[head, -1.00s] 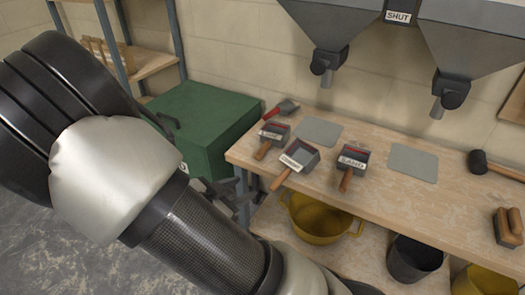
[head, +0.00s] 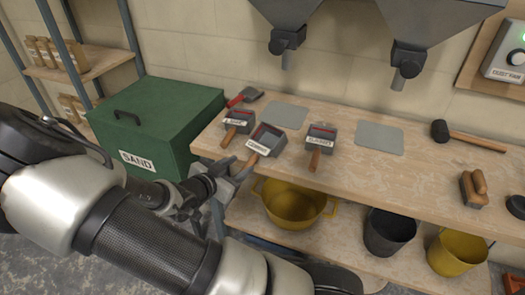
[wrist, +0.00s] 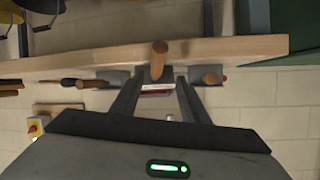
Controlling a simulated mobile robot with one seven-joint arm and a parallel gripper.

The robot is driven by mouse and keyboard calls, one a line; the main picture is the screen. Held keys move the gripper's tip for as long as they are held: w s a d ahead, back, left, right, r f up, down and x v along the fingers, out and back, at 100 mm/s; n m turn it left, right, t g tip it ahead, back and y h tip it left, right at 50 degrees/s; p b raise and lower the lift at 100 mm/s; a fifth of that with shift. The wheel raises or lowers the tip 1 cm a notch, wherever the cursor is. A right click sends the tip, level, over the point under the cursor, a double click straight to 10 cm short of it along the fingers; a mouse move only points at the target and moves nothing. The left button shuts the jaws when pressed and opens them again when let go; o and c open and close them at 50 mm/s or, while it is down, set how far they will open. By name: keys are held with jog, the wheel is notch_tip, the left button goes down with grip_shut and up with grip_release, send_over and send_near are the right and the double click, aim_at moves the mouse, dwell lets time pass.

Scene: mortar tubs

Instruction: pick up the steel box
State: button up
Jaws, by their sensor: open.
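Three steel boxes with wooden handles lie in a row near the bench's front edge: a left one (head: 238,121), a middle one (head: 267,141) and a right one (head: 321,134). Each has a white label, small and hard to read. My gripper (head: 228,182) is open and empty, just off the bench edge near the middle box's handle (head: 250,161). In the wrist view, which looks upside down, my gripper (wrist: 160,84) has its fingers either side of the middle box's handle (wrist: 158,58) in the picture, apparently not touching it. The middle box's body is partly hidden there.
The wooden bench (head: 420,185) holds a red-handled tool (head: 245,96), grey mats (head: 380,137), a mallet (head: 440,131) and a brush (head: 473,188). A green bin (head: 185,110) stands close on the left. Yellow tub (head: 297,205) and black bucket (head: 388,232) sit below. Hoppers hang above.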

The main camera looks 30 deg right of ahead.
aim_at(249, 163)
jog(key=x, duration=0.1)
jog(key=b+x, duration=0.1)
jog(key=x, duration=0.2)
jog(key=shift+s+f, duration=0.3)
jog(key=shift+w+d+f, duration=0.1)
jog(key=shift+w+d, duration=0.1)
jog(key=shift+d, duration=0.1)
grip_shut()
